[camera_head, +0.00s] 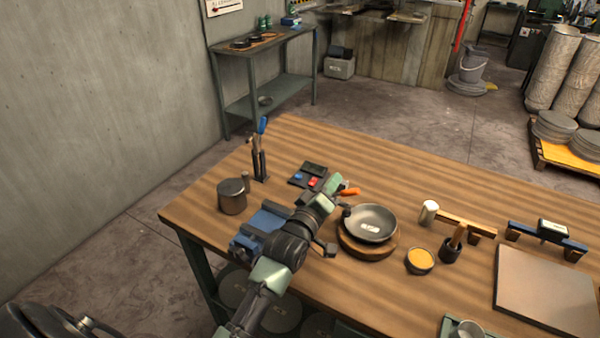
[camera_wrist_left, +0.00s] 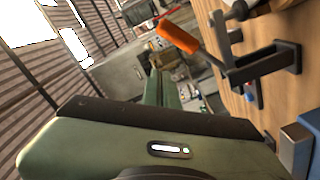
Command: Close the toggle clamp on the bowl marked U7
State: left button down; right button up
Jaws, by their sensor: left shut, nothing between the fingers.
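A dark, shallow bowl (camera_head: 371,221) with a small white label sits on a round wooden base (camera_head: 362,252); the label is too small to read. A toggle clamp with an orange handle (camera_head: 351,191) is at the bowl's back left. In the left wrist view its orange handle (camera_wrist_left: 178,38) and dark metal bracket (camera_wrist_left: 262,64) show, the handle sticking out away from the tabletop. My left gripper (camera_head: 331,186) is shut and empty, just left of the orange handle in the head view. The gripper hides part of the clamp. My right gripper is not in view.
A blue block-like fixture (camera_head: 262,222) lies left of my arm, with a metal pot (camera_head: 232,198) beyond it. A dark panel with red and blue parts (camera_head: 301,181) is behind the gripper. A cup of yellow material (camera_head: 420,261) is right of the bowl.

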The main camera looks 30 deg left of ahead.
pick_arm(q)
jog(key=shift+d+f+m, duration=0.4)
jog(key=shift+d+m, duration=0.25)
jog(key=shift+m, duration=0.3)
jog(key=shift+d+f+m, duration=0.4)
jog(key=shift+d+m, duration=0.25)
jog(key=shift+m, duration=0.3)
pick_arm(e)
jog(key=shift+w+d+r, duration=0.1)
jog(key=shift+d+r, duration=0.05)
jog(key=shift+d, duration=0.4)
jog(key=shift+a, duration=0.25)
pick_arm(q)
jog(key=shift+s+f, duration=0.1)
